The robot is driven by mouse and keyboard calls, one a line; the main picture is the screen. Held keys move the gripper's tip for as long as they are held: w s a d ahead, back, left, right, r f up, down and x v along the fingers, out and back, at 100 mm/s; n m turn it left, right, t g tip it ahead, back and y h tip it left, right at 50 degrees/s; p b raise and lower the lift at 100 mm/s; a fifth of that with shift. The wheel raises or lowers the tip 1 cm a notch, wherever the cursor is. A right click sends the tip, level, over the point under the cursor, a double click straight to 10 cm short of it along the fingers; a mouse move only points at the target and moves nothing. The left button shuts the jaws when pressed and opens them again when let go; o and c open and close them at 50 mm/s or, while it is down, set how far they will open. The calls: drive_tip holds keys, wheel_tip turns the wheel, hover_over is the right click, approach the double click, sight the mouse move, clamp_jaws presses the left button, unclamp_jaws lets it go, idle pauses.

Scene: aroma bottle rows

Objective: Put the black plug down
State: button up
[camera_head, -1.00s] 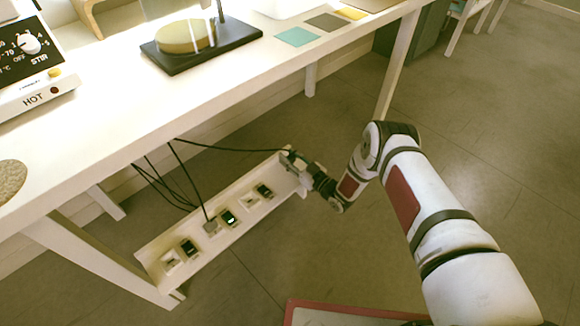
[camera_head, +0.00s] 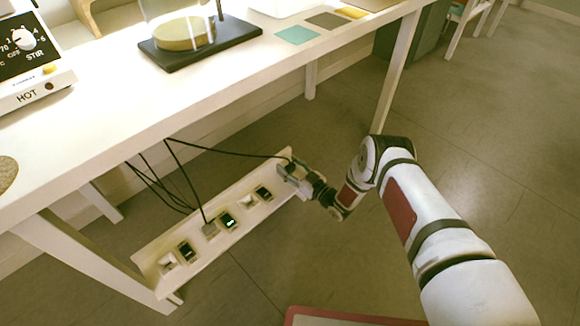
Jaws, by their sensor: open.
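A long white socket strip (camera_head: 215,246) lies slantwise under the table, with several sockets and small switches along it. My gripper (camera_head: 287,170) is at the strip's upper right end, low over its surface. It is open, though its fingers are small and partly hidden. A black cable (camera_head: 230,155) runs from the left to the gripper's fingertips. The black plug at its end is too small and covered by the fingers to make out clearly. I cannot tell whether it touches the strip. Another cable ends in a greyish plug (camera_head: 210,230) at the strip's middle.
The white table (camera_head: 120,125) stands above the strip, with a hot plate (camera_head: 35,60) and a black stand (camera_head: 200,45) on it. A table leg (camera_head: 398,75) is behind my arm. A red-edged board (camera_head: 340,318) is at the bottom. The floor at right is clear.

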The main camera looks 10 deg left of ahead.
drive_tip(key=shift+r, duration=0.15)
drive_tip(key=p+v, duration=0.4)
drive_tip(key=v, duration=0.8)
